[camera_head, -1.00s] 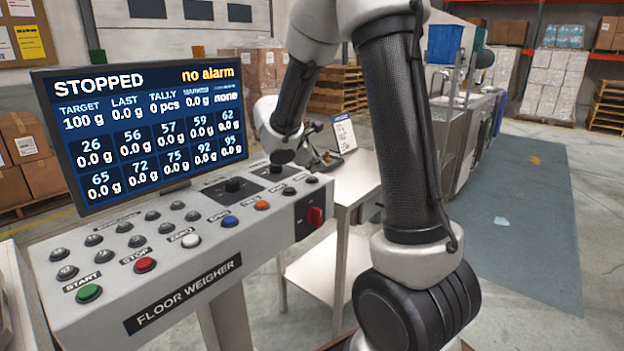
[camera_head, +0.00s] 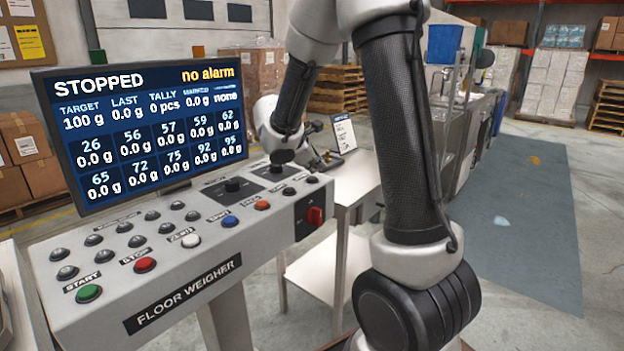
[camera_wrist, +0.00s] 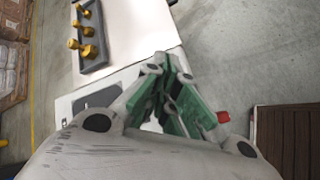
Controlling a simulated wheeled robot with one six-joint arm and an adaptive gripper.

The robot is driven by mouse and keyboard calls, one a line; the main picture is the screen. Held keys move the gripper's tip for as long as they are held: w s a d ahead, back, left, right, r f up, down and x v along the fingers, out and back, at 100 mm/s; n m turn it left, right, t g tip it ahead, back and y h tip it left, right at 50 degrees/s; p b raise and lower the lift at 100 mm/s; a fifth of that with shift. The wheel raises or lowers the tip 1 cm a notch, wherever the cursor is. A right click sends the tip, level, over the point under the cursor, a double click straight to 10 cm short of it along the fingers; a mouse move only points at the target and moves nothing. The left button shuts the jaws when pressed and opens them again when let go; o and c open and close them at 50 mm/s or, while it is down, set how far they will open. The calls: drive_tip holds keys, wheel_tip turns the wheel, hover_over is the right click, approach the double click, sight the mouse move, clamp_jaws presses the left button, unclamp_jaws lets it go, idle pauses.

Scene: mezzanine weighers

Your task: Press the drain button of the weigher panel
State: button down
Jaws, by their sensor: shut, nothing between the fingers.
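The weigher panel (camera_head: 175,255) is a pale sloped console marked FLOOR WEIGHER, seen in the head view. Its front row has a green START button (camera_head: 89,293), a red STOP button (camera_head: 145,264), and white, blue and orange buttons. Two dark buttons (camera_head: 289,191) (camera_head: 312,179) sit at the right end. I cannot read a drain label on any of them. My gripper (camera_wrist: 168,68) is shut and empty in the wrist view, over the panel's right end. In the head view my arm hides most of it, and no contact with a button shows.
The screen (camera_head: 150,130) reads STOPPED and no alarm. A red rotary switch (camera_head: 315,216) is on the panel's right end. A white table (camera_head: 352,182) stands beyond it, with a tray of brass weights (camera_wrist: 90,68). Open floor lies to the right.

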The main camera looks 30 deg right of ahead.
sight(315, 179)
drive_tip(key=shift+f, duration=0.15)
drive_tip(key=shift+f, duration=0.3)
drive_tip(key=shift+f, duration=0.4)
idle(0.7)
drive_tip(key=shift+r, duration=0.85)
drive_tip(key=shift+r, duration=2.5)
